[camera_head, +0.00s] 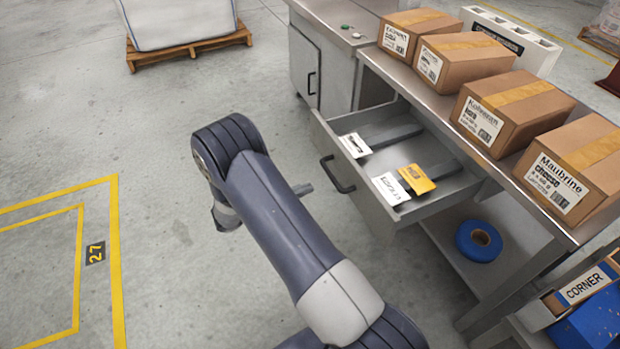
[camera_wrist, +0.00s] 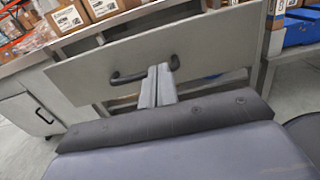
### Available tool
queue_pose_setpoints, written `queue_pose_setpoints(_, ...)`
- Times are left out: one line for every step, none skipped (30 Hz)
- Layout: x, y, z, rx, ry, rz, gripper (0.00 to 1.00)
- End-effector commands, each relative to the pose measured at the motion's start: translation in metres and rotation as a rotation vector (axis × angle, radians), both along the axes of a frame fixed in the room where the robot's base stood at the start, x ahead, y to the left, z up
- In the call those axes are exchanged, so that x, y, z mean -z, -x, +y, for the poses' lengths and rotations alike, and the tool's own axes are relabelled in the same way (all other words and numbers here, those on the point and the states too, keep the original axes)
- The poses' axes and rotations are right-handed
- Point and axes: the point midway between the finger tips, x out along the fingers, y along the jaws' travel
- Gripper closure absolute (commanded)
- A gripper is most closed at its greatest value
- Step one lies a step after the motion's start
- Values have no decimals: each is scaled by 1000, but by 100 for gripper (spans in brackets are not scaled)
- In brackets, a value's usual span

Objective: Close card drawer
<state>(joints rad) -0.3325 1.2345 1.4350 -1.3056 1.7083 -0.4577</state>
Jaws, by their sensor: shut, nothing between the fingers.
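The card drawer (camera_head: 345,162) hangs open below the steel bench, pulled out toward my arm, with a dark bar handle (camera_head: 338,175) on its front. Inside lie white cards (camera_head: 390,188) and a yellow card (camera_head: 416,179). In the wrist view the drawer front (camera_wrist: 205,45) fills the upper middle, and my closed fingers (camera_wrist: 158,72) overlap the middle of the handle (camera_wrist: 128,77). I cannot tell whether they touch it.
Several labelled cardboard boxes (camera_head: 514,110) stand on the bench top. A blue roll (camera_head: 479,241) lies on the lower shelf under the drawer. A grey cabinet (camera_head: 322,68) adjoins the bench at the left. The floor (camera_head: 160,130) left of my arm is clear.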

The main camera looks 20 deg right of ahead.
Motion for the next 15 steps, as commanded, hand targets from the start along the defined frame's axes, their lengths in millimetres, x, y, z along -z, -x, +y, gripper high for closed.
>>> queue_pose_setpoints(0,0,-10,3,0,1,100)
queue_pose_setpoints(0,0,-16,4,-1,1,100)
queue_pose_setpoints(0,0,-24,5,-2,0,100)
queue_pose_setpoints(0,0,-31,5,-1,0,100)
queue_pose_setpoints(0,0,-37,6,-2,0,100)
queue_pose_setpoints(0,-1,-46,6,-2,-1,100)
queue_pose_setpoints(0,-1,-53,5,-3,-1,100)
queue_pose_setpoints(0,-1,-60,6,-3,-1,100)
queue_pose_setpoints(0,-1,-68,5,-3,-1,100)
queue_pose_setpoints(0,-1,-74,6,-3,-1,100)
queue_pose_setpoints(0,-2,-80,4,-3,-1,100)
queue_pose_setpoints(0,-2,-88,6,-3,-1,100)
queue_pose_setpoints(0,-2,-93,4,-3,-1,100)
queue_pose_setpoints(0,-2,-98,4,-3,-2,100)
queue_pose_setpoints(0,-2,-104,4,-4,-2,100)
